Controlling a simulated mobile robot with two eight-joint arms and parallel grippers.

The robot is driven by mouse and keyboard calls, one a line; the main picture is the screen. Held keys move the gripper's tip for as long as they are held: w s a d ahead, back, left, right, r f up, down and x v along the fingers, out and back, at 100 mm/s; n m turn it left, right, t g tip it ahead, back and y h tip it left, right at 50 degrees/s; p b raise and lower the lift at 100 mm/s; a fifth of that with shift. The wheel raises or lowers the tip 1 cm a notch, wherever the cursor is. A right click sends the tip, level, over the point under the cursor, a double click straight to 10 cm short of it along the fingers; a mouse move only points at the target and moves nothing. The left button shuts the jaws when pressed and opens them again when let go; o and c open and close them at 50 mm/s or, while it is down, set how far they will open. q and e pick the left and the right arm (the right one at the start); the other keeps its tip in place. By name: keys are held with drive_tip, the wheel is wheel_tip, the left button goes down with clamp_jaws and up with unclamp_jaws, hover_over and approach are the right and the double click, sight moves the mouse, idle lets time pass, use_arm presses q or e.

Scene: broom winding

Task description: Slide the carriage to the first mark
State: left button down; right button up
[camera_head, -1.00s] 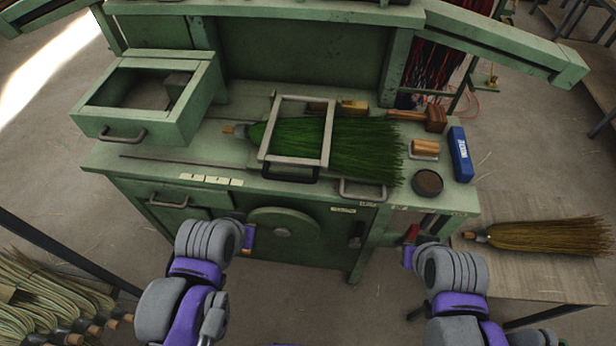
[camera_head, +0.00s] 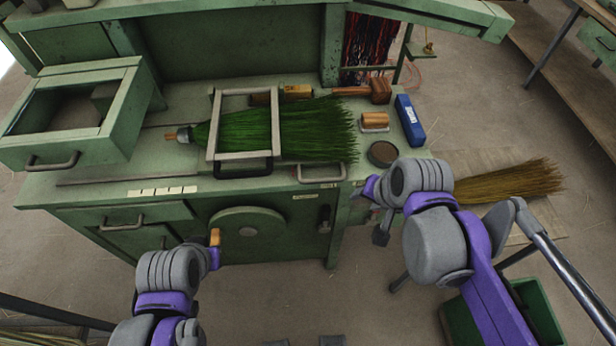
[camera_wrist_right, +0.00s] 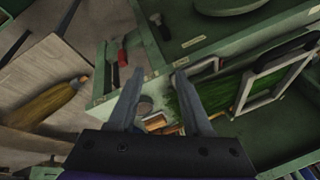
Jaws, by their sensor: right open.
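A grey rectangular metal frame (camera_head: 244,95) with a black front handle (camera_head: 243,170) stands over the green broom (camera_head: 315,130) on the bench; I take it as the carriage. It also shows at the right of the right wrist view (camera_wrist_right: 243,93). Small white mark labels (camera_head: 162,191) sit on the bench's front edge, left of the frame. My right gripper (camera_head: 377,212) is open and empty near the bench's front right, apart from the frame. Its fingers also show in the wrist view (camera_wrist_right: 158,90). My left gripper (camera_head: 214,246) is low before the bench; its jaws are unclear.
A green open box (camera_head: 60,148) with a handle stands at the bench's left. A round dark tin (camera_head: 382,153), blue box (camera_head: 409,120), wooden-backed brush (camera_head: 374,121) and mallet (camera_head: 375,90) occupy the right. A brown broom (camera_head: 510,182) lies right of the bench.

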drive_tip(key=w+a+m+g+y+b, duration=0.1)
drive_tip(key=w+a+m+b, duration=0.15)
drive_tip(key=w+m, duration=0.3)
drive_tip(key=m+g+y+b, duration=0.2)
drive_tip(key=m+b, duration=0.1)
drive_tip(key=m, duration=0.4)
approach(319, 180)
drive_tip(key=shift+n+t, duration=0.25)
drive_tip(key=shift+t, duration=0.05)
drive_tip(key=x, duration=0.8)
drive_tip(key=shift+s+a, duration=0.1)
drive_tip(key=shift+s, duration=0.05)
use_arm(q)
drive_tip(key=s+f, duration=0.3)
drive_tip(key=f, duration=0.6)
use_arm(e)
clamp_jaws()
